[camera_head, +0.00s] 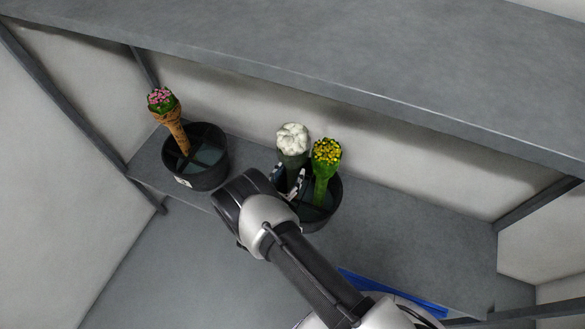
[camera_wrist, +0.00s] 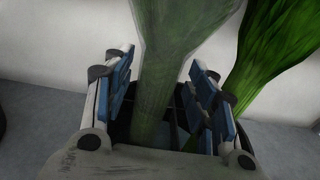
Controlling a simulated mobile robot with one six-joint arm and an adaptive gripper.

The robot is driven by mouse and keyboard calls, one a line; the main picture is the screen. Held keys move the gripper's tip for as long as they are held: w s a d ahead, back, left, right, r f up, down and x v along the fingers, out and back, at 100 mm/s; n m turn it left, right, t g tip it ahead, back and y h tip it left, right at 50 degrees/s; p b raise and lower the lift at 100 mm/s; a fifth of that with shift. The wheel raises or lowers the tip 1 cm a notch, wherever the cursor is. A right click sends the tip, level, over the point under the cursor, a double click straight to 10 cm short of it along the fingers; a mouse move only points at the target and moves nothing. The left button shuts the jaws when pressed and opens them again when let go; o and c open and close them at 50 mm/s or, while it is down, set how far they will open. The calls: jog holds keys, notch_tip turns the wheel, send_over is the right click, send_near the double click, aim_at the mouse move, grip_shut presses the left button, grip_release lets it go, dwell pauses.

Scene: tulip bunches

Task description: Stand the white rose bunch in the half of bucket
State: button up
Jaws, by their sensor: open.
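The white rose bunch (camera_head: 292,140) stands upright in the right-hand dark bucket (camera_head: 333,212), its white heads on top and a green wrapped stem below. In the wrist view its stem (camera_wrist: 165,75) rises between the two blue-padded fingers of my gripper (camera_wrist: 160,98). The fingers are apart, with a gap on each side of the stem. In the head view my gripper (camera_head: 290,183) reaches over the near left side of the bucket. My arm hides much of the bucket's near wall. The foot of the bunch is hidden.
A yellow flower bunch (camera_head: 326,160) stands in the same bucket, just right of the white one; its green stem shows in the wrist view (camera_wrist: 270,50). Another divided bucket (camera_head: 205,180) at left holds a pink bunch in brown wrap (camera_head: 172,125). An upper shelf (camera_head: 350,60) overhangs behind.

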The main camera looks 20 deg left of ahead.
jog(key=s+a+p, duration=0.1)
jog(key=s, duration=0.8)
jog(key=shift+s+r, duration=0.15)
jog(key=shift+r, duration=0.3)
